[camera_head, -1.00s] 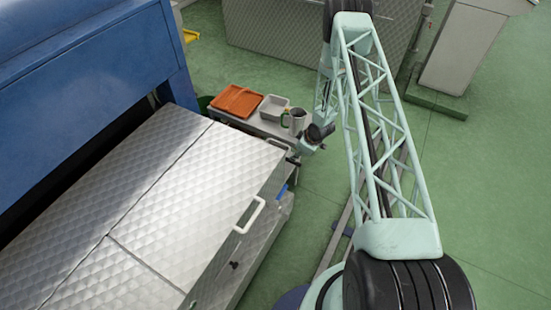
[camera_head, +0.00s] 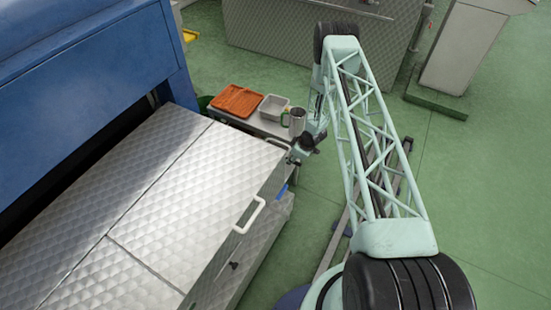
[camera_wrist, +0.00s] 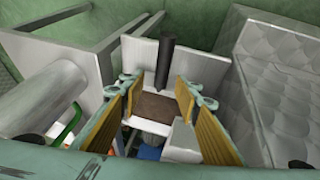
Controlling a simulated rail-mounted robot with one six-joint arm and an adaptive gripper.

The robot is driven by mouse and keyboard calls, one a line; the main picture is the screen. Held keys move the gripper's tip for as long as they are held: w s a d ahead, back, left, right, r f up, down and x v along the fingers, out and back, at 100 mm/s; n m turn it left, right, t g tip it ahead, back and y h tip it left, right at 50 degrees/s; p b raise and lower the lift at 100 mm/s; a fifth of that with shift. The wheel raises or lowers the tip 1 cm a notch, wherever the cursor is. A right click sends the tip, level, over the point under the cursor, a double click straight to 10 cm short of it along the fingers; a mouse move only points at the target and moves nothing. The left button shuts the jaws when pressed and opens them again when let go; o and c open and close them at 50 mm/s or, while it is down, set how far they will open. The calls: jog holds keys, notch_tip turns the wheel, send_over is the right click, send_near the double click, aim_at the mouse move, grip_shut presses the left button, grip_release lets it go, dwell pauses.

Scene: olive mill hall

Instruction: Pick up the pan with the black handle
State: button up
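In the wrist view a dark handle (camera_wrist: 167,62) stands out between my fingers against a pale panel. A brown flat surface (camera_wrist: 155,107) lies below its lower end. I cannot tell whether this is the pan's body. My gripper (camera_wrist: 158,92) is open, with yellow pads on both sides of the brown surface and the handle beyond the tips. No contact with the handle shows. In the head view my gripper (camera_head: 304,152) is low at the near end of the small table, beside the quilted metal machine. I cannot make out the pan there.
The small table (camera_head: 268,131) carries an orange tray (camera_head: 238,99), a grey bin (camera_head: 272,107) and a metal jug (camera_head: 297,121) with a green handle, close to my gripper. The quilted machine (camera_head: 190,200) borders it. Green floor (camera_head: 470,190) is open at right.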

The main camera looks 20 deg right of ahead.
dwell(0.3)
jog(key=shift+w+a+f, duration=0.1)
jog(key=shift+f, duration=0.45)
jog(key=shift+b+x, duration=0.45)
jog(key=shift+x, duration=1.6)
grip_shut()
